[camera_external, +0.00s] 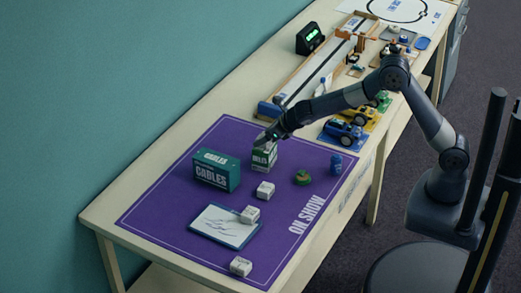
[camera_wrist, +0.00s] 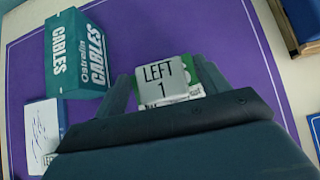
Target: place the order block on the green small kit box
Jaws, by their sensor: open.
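A white block marked "LEFT 1" (camera_wrist: 162,78) lies between my gripper's fingers in the wrist view. It appears to rest on top of the green small kit box, whose green and white edge (camera_wrist: 195,89) shows beside and below it. In the external view the green small kit box (camera_external: 264,161) stands upright on the purple mat, with my gripper (camera_external: 266,140) just above it. The fingers are open, one on each side of the block. My gripper largely hides the block in the external view.
A larger teal cables box (camera_external: 217,171) stands to the left on the purple mat (camera_external: 160,205). White blocks (camera_external: 265,191) (camera_external: 241,266), a clipboard (camera_external: 222,230) with another block on it, a green-brown item (camera_external: 302,177) and a blue can (camera_external: 336,164) are nearby. Toy cars (camera_external: 343,131) stand behind.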

